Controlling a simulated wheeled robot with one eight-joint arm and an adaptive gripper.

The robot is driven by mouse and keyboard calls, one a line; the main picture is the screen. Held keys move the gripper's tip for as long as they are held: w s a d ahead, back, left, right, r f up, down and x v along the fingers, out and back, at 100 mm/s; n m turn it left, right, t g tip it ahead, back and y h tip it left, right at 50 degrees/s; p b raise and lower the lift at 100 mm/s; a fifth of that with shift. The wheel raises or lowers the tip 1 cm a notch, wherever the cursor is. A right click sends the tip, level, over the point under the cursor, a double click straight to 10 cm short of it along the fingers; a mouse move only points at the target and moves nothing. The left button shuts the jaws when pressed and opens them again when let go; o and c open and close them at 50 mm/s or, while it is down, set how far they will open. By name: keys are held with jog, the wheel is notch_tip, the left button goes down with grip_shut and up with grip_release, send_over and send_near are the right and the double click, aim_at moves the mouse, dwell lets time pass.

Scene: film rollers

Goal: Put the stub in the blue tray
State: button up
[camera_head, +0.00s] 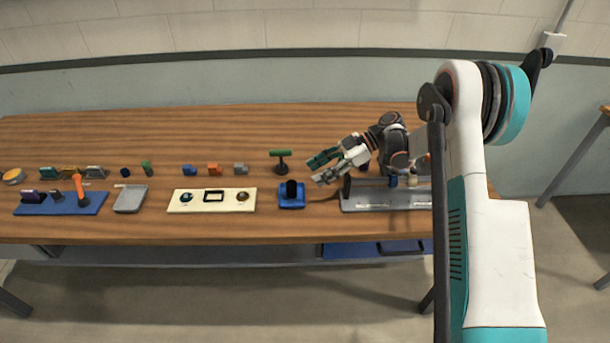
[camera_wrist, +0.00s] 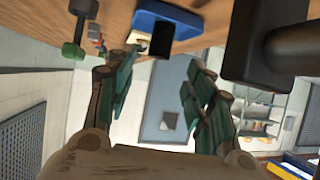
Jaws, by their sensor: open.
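A small blue tray (camera_head: 292,203) sits near the table's front edge, and it also shows at the top of the wrist view (camera_wrist: 195,20). A short black piece (camera_head: 291,188) stands upright in it; it also shows in the wrist view (camera_wrist: 162,40). It may be the stub, but I cannot tell for sure. My gripper (camera_head: 320,168) is open and empty, above the table to the right of and behind the blue tray. Its fingers (camera_wrist: 163,88) are spread apart in the wrist view, with the tray and black piece beyond them.
A grey fixture (camera_head: 385,204) with a dark roller end lies under my arm. A green T-shaped piece (camera_head: 281,155) stands behind the tray. A cream panel (camera_head: 180,207), grey tray (camera_head: 128,203) and blue board (camera_head: 62,208) lie leftward. The table's back strip is clear.

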jog(key=s+d+r+m+t+h, duration=0.1)
jog(key=s+r+m+t+h, duration=0.15)
jog(key=s+r+m, duration=0.45)
jog(key=s+d+r+m+t+h, duration=0.2)
jog(key=s+r+m+h, duration=0.15)
jog(key=r, duration=0.75)
jog(key=s+d+m+t+h, duration=0.2)
jog(key=s+d+m+h, duration=0.1)
jog(key=s, duration=0.8)
jog(key=s+d+r+m+t+h, duration=0.1)
jog(key=s+d+m+t+h, duration=0.2)
jog(key=s+m, duration=0.3)
jog(key=s+d, duration=0.1)
jog(key=s, duration=0.4)
jog(key=shift+s+d+r+p, duration=0.25)
jog(key=shift+p, duration=0.05)
